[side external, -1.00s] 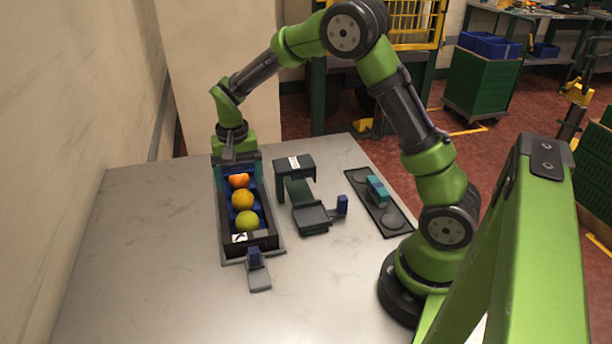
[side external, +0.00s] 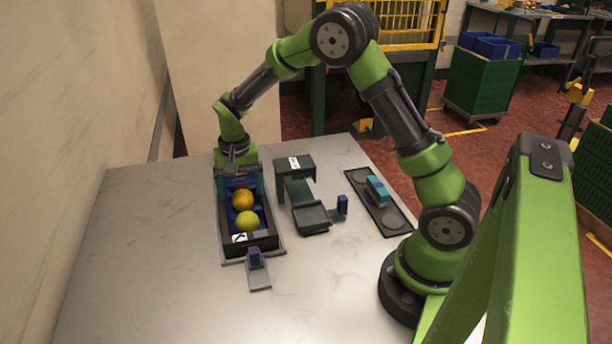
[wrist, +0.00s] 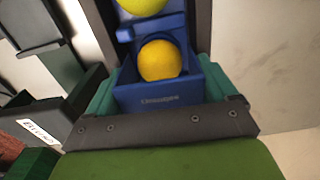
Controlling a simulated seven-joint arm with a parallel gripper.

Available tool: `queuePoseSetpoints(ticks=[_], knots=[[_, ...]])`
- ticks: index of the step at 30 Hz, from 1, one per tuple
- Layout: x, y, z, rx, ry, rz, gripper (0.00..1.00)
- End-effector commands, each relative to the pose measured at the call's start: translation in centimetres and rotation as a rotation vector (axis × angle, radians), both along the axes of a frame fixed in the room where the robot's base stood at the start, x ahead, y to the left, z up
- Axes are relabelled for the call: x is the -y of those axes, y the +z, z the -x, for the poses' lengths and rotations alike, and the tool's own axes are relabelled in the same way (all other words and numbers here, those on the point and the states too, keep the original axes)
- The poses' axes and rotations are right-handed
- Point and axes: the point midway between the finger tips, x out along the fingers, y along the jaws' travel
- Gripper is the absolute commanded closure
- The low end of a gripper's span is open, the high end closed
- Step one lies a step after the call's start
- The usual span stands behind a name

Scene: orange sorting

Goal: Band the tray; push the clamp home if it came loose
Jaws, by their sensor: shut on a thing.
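A dark tray (side external: 266,238) sits in a grey holder on the table, with an orange fruit (side external: 243,200) and a yellow-green fruit (side external: 247,221) in it.
A dark green stand (side external: 294,163) with a white label and a low plate (side external: 312,218) is right of the tray, with a blue block (side external: 342,205) beside it. A dark plate (side external: 391,221) with round recesses carries a teal-blue block (side external: 377,191). The table's left is clear.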

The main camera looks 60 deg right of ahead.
Motion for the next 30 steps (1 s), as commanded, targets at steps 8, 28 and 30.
queuePoseSetpoints(ticks=[8, 28, 30], knots=[[-0.16, -0.9, 0.22, -0.01, 0.009, 0.0, 0.42], [0.19, -0.88, 0.3, -0.012, 0.01, 0.005, 0.0], [0.24, -0.66, 0.29, -0.011, 0.01, 0.006, 0.0]])
